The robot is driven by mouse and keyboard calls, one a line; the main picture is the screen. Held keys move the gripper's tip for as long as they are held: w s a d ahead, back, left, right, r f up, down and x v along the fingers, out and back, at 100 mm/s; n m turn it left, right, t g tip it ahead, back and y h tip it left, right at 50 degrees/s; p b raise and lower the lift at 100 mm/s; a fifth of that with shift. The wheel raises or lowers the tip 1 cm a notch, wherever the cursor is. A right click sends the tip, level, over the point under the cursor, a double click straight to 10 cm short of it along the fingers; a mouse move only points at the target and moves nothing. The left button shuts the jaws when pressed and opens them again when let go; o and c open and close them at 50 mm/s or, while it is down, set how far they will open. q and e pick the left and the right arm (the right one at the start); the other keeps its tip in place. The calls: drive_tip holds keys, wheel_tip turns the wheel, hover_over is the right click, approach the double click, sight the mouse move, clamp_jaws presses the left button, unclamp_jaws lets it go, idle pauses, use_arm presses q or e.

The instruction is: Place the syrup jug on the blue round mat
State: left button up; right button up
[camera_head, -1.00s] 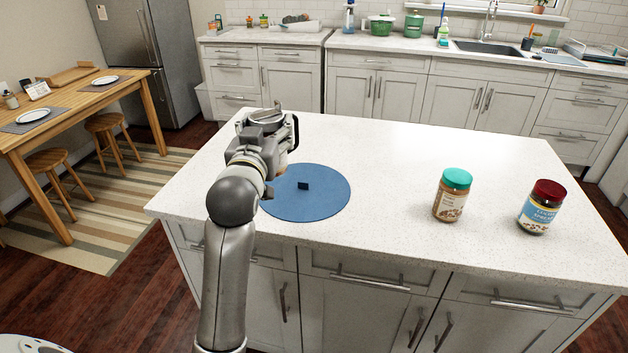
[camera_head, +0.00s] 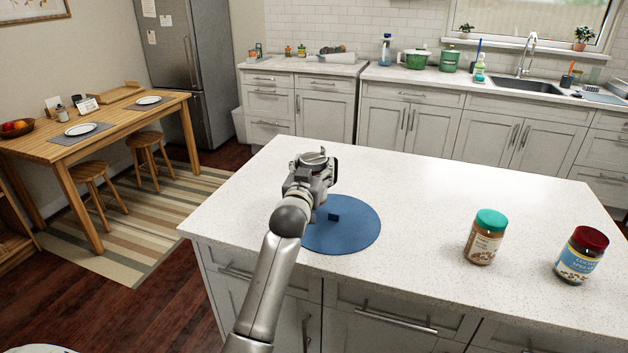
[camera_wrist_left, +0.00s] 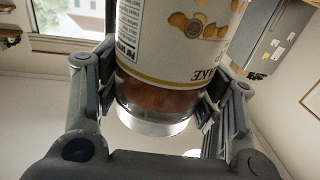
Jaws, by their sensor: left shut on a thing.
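The syrup jug (camera_wrist_left: 178,40) fills the middle of the left wrist view, with a cream label and a clear part showing brown contents. The fingers of my left gripper (camera_wrist_left: 165,88) are shut on it from both sides. In the head view my left gripper (camera_head: 316,166) is over the island, behind and slightly left of the blue round mat's (camera_head: 355,236) middle; it hides most of the jug there. I cannot tell the jug's height above the counter. The mat lies flat near the island's front edge, partly covered by my arm. My right gripper is not in view.
A green-lidded jar (camera_head: 482,243) and a red-lidded jar (camera_head: 577,262) stand to the right on the white island (camera_head: 430,190). The counter between mat and jars is clear.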

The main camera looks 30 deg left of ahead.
use_arm(q)
drive_tip(key=shift+w+a+f, duration=0.1)
drive_tip(key=shift+w+a, duration=0.05)
drive_tip(key=shift+w, duration=0.1)
drive_tip(key=shift+w+f+p, duration=0.15)
drive_tip(key=shift+f+p, duration=0.2)
drive_tip(key=shift+f, duration=1.4)
drive_tip(key=shift+f, duration=0.1)
drive_tip(key=o, duration=1.5)
drive_tip(key=shift+f, duration=0.15)
drive_tip(key=shift+s, duration=0.2)
drive_tip(key=b+v, duration=0.1)
drive_tip(key=v, duration=1)
drive_tip(key=shift+s+d, duration=0.2)
drive_tip(key=shift+s, duration=0.15)
